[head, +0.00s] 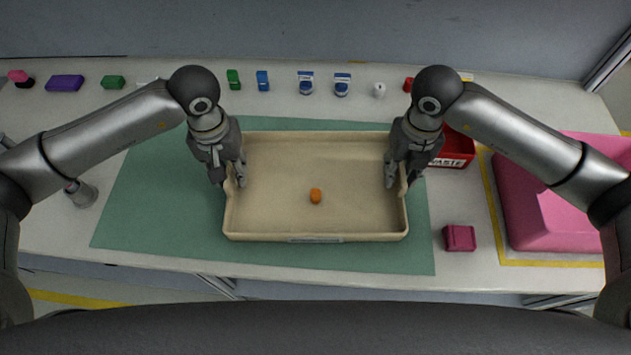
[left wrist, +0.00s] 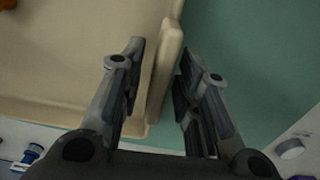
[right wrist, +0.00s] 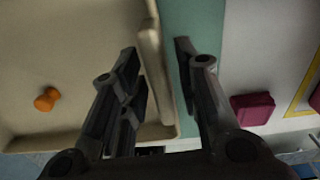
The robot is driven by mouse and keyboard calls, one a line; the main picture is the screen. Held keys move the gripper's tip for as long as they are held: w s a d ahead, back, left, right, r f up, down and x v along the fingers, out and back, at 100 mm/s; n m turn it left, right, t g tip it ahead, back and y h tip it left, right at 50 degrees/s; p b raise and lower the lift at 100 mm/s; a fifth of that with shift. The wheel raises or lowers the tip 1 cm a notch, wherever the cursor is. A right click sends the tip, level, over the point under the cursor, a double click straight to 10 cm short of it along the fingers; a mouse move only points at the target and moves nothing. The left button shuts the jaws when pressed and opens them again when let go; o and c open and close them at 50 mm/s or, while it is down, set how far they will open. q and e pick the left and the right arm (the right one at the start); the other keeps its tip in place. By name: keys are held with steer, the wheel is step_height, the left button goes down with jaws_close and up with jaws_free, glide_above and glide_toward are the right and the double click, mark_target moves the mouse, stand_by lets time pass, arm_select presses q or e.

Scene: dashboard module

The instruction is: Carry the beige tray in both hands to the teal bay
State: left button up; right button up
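The beige tray (head: 318,236) lies level over the teal mat (head: 150,210), with a small orange piece (head: 315,196) inside it. My left gripper (head: 233,183) straddles the tray's left wall, which also shows between the fingers in the left wrist view (left wrist: 164,75). Its fingers are open, with gaps beside the wall. My right gripper (head: 399,184) straddles the right wall, which shows in the right wrist view (right wrist: 152,75). Its fingers are open, with a clear gap on the outer side. No other teal area is in view.
A red waste bin (head: 452,152) stands close behind my right gripper. A magenta block (head: 459,238) and a large pink bin (head: 545,215) inside yellow tape are to the right. Several small items line the back. The mat left of the tray is clear.

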arm_select(q)
jaws_close()
arm_select(e)
jaws_close()
arm_select(q)
steer(key=shift+r, duration=0.1)
arm_select(e)
steer(key=shift+r, duration=0.15)
